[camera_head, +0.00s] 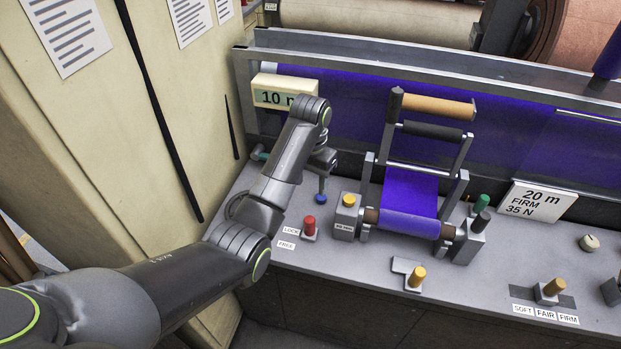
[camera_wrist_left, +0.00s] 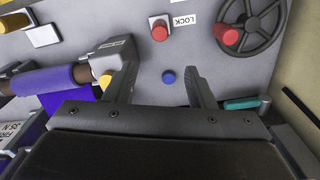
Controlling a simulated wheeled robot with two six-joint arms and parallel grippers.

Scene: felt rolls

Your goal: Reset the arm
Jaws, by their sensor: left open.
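My left arm comes in from the left in the head view and ends at my left gripper (camera_head: 322,172) above the console. In the left wrist view my left gripper (camera_wrist_left: 160,72) has its two fingers apart with nothing held. A blue button (camera_wrist_left: 168,77) shows on the panel between the fingers; it also shows in the head view (camera_head: 320,199), just below the gripper. I cannot tell whether a finger touches it. My right gripper is not in view.
A red lever knob (camera_head: 309,222) by the LOCK and FREE labels and a yellow button (camera_head: 349,199) stand close by. A handwheel (camera_wrist_left: 262,28) lies near the gripper. Right of it, a frame holds a purple felt roll (camera_head: 410,221). A cream wall panel (camera_head: 110,130) stands left.

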